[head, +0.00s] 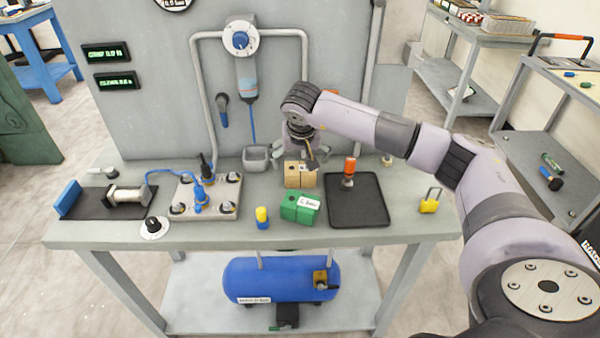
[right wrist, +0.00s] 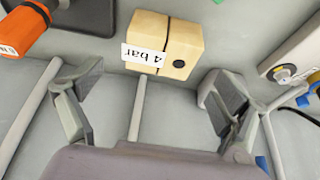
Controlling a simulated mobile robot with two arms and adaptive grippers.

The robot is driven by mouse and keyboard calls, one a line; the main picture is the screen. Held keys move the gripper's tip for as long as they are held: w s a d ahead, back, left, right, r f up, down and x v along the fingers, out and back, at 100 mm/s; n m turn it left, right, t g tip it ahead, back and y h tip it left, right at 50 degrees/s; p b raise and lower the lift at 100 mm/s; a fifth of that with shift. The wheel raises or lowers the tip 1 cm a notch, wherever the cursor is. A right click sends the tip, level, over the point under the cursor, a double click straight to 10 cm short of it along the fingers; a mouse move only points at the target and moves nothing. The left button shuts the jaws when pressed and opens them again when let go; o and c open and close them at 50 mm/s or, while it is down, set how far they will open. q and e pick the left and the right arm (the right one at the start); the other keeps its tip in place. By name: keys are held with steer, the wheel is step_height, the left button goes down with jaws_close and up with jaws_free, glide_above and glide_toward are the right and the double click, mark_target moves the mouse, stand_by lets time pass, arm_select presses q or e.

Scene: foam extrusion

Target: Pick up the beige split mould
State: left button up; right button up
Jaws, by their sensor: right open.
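The beige split mould (head: 300,174) stands on the grey bench, just behind a green split mould (head: 300,208). In the right wrist view the beige mould (right wrist: 165,45) is a block with a seam, a dark round hole and a label reading "4 bar". My right gripper (head: 305,155) is above and behind the beige mould in the head view. In the right wrist view its two fingers (right wrist: 150,110) are spread wide and empty, with the mould ahead of them and between their lines, apart from both. My left gripper is not in view.
A black tray (head: 358,215) with an orange-handled tool (head: 348,172) lies right of the moulds; a grey bin (head: 256,158) stands to the left. A yellow-capped blue bottle (head: 262,217), a clamp plate (head: 205,215) and a yellow padlock (head: 430,201) are also on the bench.

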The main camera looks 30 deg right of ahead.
mark_target(300, 168)
steer(key=x, duration=0.2)
steer(key=p+x, duration=0.1)
steer(key=x, duration=0.1)
steer(key=shift+s+a+f, duration=0.1)
steer(key=shift+s+f, duration=0.1)
steer(key=shift+w+f, duration=0.25)
steer(key=shift+f, duration=0.3)
steer(key=shift+c, duration=0.4)
steer(key=shift+r, duration=0.1)
steer(key=c, duration=1.4)
